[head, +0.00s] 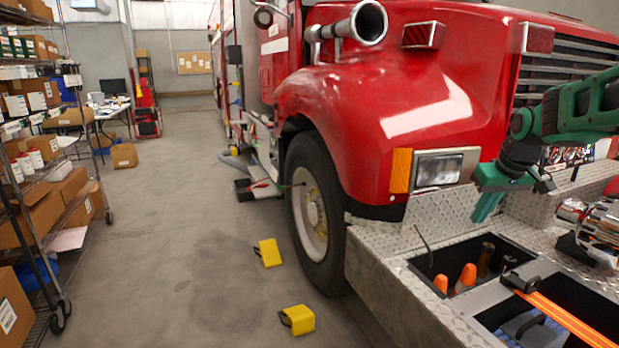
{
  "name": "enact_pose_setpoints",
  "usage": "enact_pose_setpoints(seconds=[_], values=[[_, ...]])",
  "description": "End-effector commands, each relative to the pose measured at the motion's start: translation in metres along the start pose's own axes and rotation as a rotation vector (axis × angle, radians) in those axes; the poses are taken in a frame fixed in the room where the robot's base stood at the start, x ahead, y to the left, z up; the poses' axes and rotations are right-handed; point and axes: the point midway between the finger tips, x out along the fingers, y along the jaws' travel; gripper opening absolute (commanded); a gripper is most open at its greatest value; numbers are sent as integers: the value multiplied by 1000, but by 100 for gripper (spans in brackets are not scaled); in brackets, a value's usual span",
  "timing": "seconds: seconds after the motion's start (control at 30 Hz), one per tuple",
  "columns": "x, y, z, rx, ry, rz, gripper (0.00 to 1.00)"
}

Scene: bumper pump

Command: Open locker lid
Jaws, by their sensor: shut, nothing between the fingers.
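The diamond-plate front bumper of the red truck holds a locker (470,265) whose opening is uncovered in the head view. Behind that opening a diamond-plate panel (440,215), which looks like its lid, stands raised against the truck's front. A second raised diamond-plate panel (560,198) shows to its right. My green gripper (483,212) points down in front of the panels, above the back of the locker. It is shut and empty. Whether its tips touch a panel I cannot tell.
Orange cone tips (467,277) and dark bottle-like items stand in the locker. An orange strap (565,318) crosses a neighbouring compartment with a blue item. Yellow wheel chocks (298,320) lie on the floor by the front tire (315,210). Shelving (40,200) lines the left; the aisle floor between is mostly clear.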

Motion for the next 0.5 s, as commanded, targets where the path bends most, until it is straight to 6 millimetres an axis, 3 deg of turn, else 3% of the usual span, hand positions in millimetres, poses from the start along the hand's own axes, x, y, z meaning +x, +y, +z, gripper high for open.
enact_pose_setpoints(seconds=[0.03,0.2,0.5], values=[[-9,-2,28,39,-30,19,0],[-32,-5,127,202,-137,74,0],[-54,-28,299,486,-300,111,0]])
